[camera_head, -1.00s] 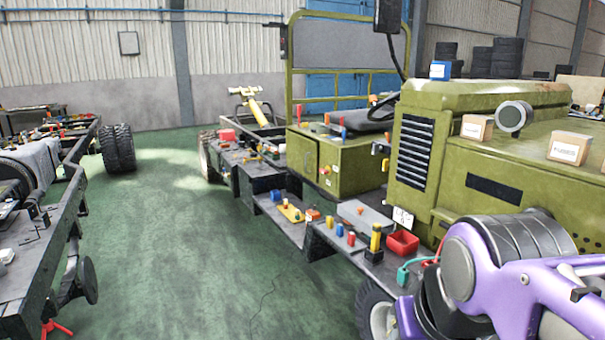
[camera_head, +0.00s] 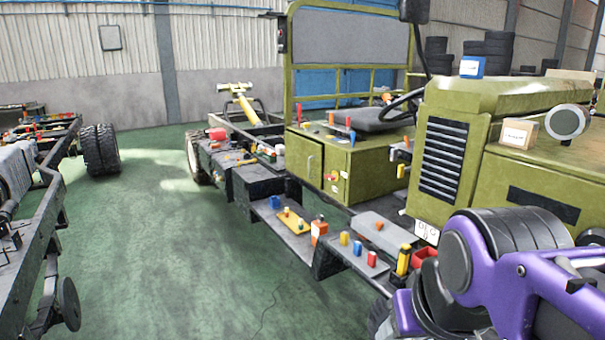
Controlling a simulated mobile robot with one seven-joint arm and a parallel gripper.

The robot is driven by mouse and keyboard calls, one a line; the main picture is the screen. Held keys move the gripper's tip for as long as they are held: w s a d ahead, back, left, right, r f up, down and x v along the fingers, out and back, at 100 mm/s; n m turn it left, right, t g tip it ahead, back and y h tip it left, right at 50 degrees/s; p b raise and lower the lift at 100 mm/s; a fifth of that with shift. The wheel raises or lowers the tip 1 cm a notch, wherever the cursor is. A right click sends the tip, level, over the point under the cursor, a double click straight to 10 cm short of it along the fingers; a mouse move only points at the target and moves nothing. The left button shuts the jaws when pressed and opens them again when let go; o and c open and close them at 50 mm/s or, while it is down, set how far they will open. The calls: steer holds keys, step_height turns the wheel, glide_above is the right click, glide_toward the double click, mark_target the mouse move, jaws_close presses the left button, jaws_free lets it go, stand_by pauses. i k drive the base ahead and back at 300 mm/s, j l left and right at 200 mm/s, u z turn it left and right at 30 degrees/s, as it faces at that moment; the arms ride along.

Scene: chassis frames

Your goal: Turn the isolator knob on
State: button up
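I cannot make out the isolator knob for certain. A small red and orange fitting (camera_head: 334,176) sits on the side of the olive-green box (camera_head: 365,168) below the seat, and it is too small to tell whether it is the knob or how it is turned. My purple and black arm fills the bottom right corner and covers part of the vehicle's near side. My gripper is not in view.
The olive vehicle's running board (camera_head: 352,262) holds several coloured blocks, a yellow-black post (camera_head: 403,260) and a red bin (camera_head: 424,257). Boxes sit on the hood (camera_head: 510,95). A dark frame (camera_head: 40,250) stands at left. Green floor (camera_head: 180,250) between is clear.

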mark_target(331, 178)
steer(key=i+j+z, duration=0.15)
steer(key=i+j, duration=0.85)
steer(key=i+j+z, duration=0.15)
steer(key=i+j, duration=1)
